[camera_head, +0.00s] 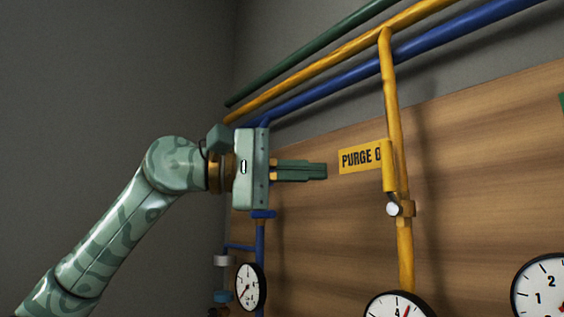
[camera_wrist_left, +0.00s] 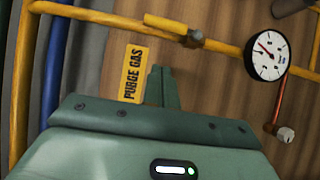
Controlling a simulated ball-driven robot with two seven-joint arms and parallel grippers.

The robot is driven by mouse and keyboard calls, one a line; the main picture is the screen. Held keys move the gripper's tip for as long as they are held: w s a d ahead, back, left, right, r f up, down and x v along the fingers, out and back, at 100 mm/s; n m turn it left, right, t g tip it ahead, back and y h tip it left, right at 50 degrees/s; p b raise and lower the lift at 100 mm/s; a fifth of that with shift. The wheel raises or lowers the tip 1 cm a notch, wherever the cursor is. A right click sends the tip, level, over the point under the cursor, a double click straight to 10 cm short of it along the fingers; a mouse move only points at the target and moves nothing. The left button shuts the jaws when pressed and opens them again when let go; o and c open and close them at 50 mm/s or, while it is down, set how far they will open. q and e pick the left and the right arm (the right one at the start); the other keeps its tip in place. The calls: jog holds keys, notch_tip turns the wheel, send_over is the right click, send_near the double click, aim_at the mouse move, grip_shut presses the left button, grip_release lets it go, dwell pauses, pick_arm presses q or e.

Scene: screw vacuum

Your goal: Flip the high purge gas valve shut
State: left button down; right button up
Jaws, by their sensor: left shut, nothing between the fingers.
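The purge gas valve (camera_head: 399,208) sits on the vertical yellow pipe. Its yellow handle (camera_head: 389,166) points up along the pipe, in front of the right end of the yellow PURGE GAS label (camera_head: 358,159). The wrist view also shows the handle (camera_wrist_left: 165,23), the valve (camera_wrist_left: 193,39) and the label (camera_wrist_left: 134,74). My left gripper (camera_head: 326,171) is shut and empty. In the head view its fingertips point right, just left of the label and at about the handle's height. The wrist view shows its closed fingers (camera_wrist_left: 160,71) beside the label, apart from the handle. My right gripper is out of view.
Green (camera_head: 305,55), yellow and blue (camera_head: 420,42) pipes cross above the wooden panel (camera_head: 480,150). A gauge (camera_head: 399,305) is below the valve, another (camera_head: 545,290) at lower right. A small gauge (camera_head: 250,287) and blue piping (camera_head: 260,240) are below my left gripper.

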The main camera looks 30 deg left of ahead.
aim_at(389, 175)
pick_arm(q)
jog(key=d+p, duration=0.1)
jog(key=d, duration=0.2)
jog(key=w+d, duration=0.1)
jog(key=d, duration=0.2)
jog(key=shift+w+d+p, duration=0.15)
jog(key=shift+d+p, duration=0.2)
jog(key=shift+p, duration=0.05)
jog(key=shift+w, duration=0.1)
